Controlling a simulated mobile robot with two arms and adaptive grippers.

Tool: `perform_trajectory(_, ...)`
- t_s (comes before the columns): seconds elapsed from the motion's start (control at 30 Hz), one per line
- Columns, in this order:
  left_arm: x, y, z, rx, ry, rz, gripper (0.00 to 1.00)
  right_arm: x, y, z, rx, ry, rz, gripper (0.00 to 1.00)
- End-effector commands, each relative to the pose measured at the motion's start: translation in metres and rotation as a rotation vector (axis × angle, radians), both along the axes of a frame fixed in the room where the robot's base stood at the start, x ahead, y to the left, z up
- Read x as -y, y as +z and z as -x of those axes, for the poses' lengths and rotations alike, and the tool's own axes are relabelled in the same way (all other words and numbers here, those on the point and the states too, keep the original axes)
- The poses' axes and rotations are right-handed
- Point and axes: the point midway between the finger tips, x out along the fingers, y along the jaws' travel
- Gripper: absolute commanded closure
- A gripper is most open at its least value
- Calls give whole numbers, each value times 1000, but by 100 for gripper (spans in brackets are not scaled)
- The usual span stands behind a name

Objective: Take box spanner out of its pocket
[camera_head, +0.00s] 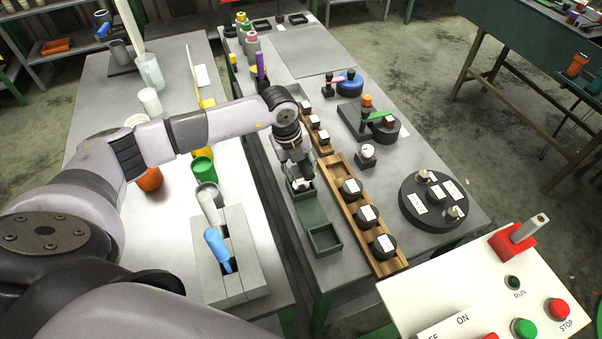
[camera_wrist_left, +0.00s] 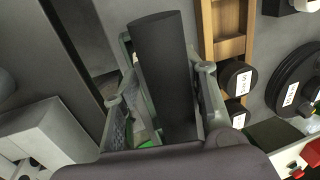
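My left gripper (camera_head: 299,183) points down over the far pocket of the dark green tray (camera_head: 313,214) in the head view. In the left wrist view, a dark grey cylinder, seemingly the box spanner (camera_wrist_left: 163,65), stands between the two fingers of the left gripper (camera_wrist_left: 168,98). The fingers are apart, one on each side of it. A gap shows on its left; the right finger is close to it, and contact cannot be told. The arm and gripper hide the spanner in the head view. My right gripper is not in view.
A wooden rack (camera_head: 376,254) with black labelled parts stands right of the tray. A grey block (camera_head: 232,285) with blue- and white-handled tools stands to the left. A black round fixture (camera_head: 432,226) and a control panel (camera_head: 470,300) lie to the right. The tray's near pocket looks empty.

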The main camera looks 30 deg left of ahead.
Motion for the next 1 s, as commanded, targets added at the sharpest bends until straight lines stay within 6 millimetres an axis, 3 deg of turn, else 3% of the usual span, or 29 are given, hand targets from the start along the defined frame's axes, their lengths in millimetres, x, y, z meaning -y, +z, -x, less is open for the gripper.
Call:
perform_trajectory(0.53,0,0,0,0,0,0,100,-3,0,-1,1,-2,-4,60)
perform_trajectory(1.0,0,8,-2,5,0,2,100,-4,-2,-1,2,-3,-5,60)
